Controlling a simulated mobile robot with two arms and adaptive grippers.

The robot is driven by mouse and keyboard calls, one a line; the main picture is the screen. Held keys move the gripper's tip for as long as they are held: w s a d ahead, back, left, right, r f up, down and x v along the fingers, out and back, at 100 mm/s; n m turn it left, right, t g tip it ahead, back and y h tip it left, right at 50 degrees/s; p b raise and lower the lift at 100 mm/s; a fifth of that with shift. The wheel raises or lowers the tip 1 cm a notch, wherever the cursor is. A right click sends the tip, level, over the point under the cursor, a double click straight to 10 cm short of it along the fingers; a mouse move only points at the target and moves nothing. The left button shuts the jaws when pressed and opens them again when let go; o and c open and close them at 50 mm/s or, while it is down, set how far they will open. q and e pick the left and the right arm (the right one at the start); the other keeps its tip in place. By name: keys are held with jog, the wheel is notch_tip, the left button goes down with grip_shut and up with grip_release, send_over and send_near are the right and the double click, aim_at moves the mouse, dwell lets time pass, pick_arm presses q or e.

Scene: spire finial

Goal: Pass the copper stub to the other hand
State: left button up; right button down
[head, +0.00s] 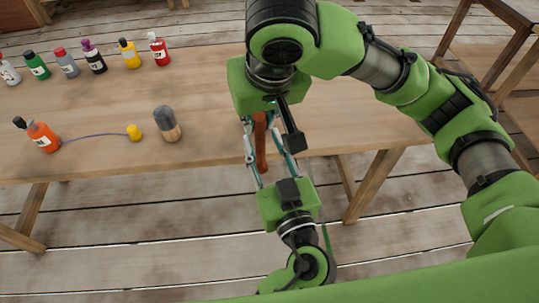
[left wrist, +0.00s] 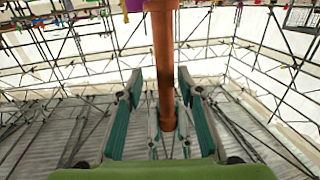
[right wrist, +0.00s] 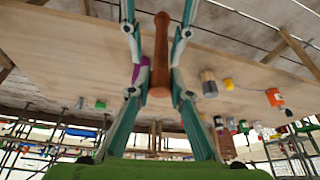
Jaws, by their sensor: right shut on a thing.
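The copper stub (head: 260,143) is a reddish-brown rod, upright between my two facing grippers in the head view. In the left wrist view the stub (left wrist: 165,50) runs between the teal left fingers (left wrist: 160,100), with gaps on both sides, so the left gripper is open. The fingers partly hide the stub in the head view.
The wooden bench (head: 200,95) lies behind the grippers. On it stand a grey-topped cylinder (head: 166,125), a yellow piece (head: 134,133) on a cord from an orange bottle (head: 43,138), and a row of bottles (head: 96,60) at the back. A purple thing (right wrist: 141,72) shows behind the stub.

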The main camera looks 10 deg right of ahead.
pick_arm(q)
jog(key=shift+w, duration=0.15)
grip_shut()
jog(key=shift+d, duration=0.1)
pick_arm(e)
jog(key=c, duration=1.8)
grip_release()
jog(key=shift+a, duration=0.1)
jog(key=shift+r, duration=0.1)
